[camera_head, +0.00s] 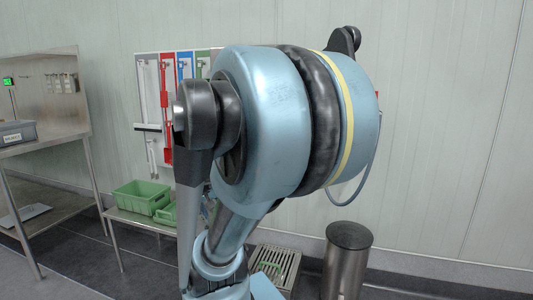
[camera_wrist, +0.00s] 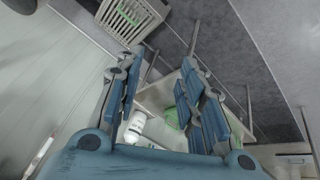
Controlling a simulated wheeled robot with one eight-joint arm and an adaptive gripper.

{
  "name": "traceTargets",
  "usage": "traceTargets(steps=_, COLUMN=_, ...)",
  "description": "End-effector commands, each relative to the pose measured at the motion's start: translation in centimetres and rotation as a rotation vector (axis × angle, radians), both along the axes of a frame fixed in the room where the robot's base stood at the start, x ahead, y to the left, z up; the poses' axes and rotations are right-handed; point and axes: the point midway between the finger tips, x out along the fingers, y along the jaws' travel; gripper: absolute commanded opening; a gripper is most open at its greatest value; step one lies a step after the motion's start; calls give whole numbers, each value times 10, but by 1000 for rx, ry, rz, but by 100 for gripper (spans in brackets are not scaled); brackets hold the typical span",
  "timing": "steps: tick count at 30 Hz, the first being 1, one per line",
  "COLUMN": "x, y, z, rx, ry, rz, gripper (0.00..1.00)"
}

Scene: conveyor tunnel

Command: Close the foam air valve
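I cannot make out the foam air valve in either view. My arm fills the middle of the head view and hides what lies behind it. My gripper (camera_wrist: 162,66) shows in the wrist view with its two blue jointed fingers spread apart and nothing between the tips. Beyond the fingers, a white bottle (camera_wrist: 135,126) with dark marking shows near the left finger. A green bin (camera_wrist: 172,117) shows next to the right finger, partly hidden by it. My gripper cannot be made out in the head view.
A low metal bench (camera_head: 135,218) holds green bins (camera_head: 141,197). A steel table (camera_head: 50,144) with a grey box (camera_head: 17,132) stands left. A tool board (camera_head: 166,95) hangs behind. A metal cylinder (camera_head: 347,262) and a slatted crate (camera_head: 278,264) stand on the floor.

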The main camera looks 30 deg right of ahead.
Motion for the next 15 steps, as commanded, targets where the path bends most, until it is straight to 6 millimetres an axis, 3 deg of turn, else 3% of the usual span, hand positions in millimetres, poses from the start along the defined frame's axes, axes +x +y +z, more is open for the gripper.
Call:
traceTargets(steps=3, x=28, y=-30, z=12, rx=-72, ry=-70, rz=-99, gripper=36)
traceTargets(steps=15, x=110, y=-126, z=48, rx=-293, ry=-336, rz=-363, gripper=36)
